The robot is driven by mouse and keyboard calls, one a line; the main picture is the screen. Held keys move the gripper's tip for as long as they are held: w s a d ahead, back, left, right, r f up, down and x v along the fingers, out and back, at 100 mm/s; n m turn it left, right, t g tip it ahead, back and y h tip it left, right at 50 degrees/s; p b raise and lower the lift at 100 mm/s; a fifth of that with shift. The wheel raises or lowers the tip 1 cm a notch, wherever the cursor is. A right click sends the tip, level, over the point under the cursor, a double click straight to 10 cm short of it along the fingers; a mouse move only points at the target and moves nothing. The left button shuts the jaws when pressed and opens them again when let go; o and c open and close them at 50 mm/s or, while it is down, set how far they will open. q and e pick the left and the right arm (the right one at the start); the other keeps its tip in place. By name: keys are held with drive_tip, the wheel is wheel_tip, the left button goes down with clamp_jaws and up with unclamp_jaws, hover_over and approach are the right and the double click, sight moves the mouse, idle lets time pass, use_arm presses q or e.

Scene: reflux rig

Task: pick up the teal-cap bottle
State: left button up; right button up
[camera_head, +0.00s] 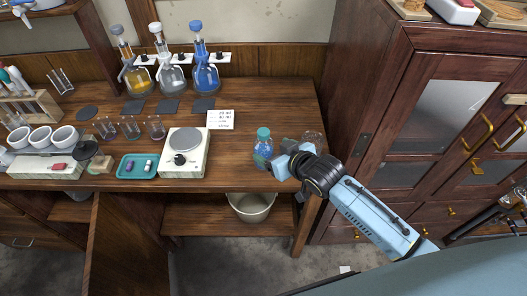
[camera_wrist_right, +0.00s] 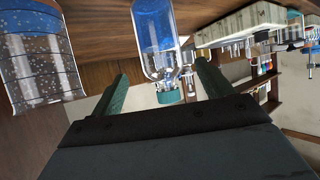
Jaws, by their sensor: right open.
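The teal-cap bottle (camera_head: 263,149) stands upright near the front right of the wooden bench, clear with blue contents. My right gripper (camera_head: 279,160) is just to its right, low over the bench, with its fingers toward the bottle. In the right wrist view, which is upside down, the bottle (camera_wrist_right: 154,42) and its teal cap show between the two green fingers of my open right gripper (camera_wrist_right: 162,85). I cannot tell whether either finger touches it. My left gripper is not in view.
A clear glass jar (camera_head: 312,137) stands close behind my right gripper; it also shows in the wrist view (camera_wrist_right: 38,58). A hotplate (camera_head: 185,153) and teal tray (camera_head: 139,167) are left of the bottle. A dark wooden cabinet (camera_head: 366,110) rises at the right.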

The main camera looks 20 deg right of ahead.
sight(268, 147)
drive_tip(key=shift+x, duration=2.8)
drive_tip(key=shift+a+r, duration=0.15)
drive_tip(key=shift+r, duration=0.05)
drive_tip(key=c, duration=1.2)
drive_tip(key=shift+c, duration=0.3)
drive_tip(key=shift+r, duration=0.1)
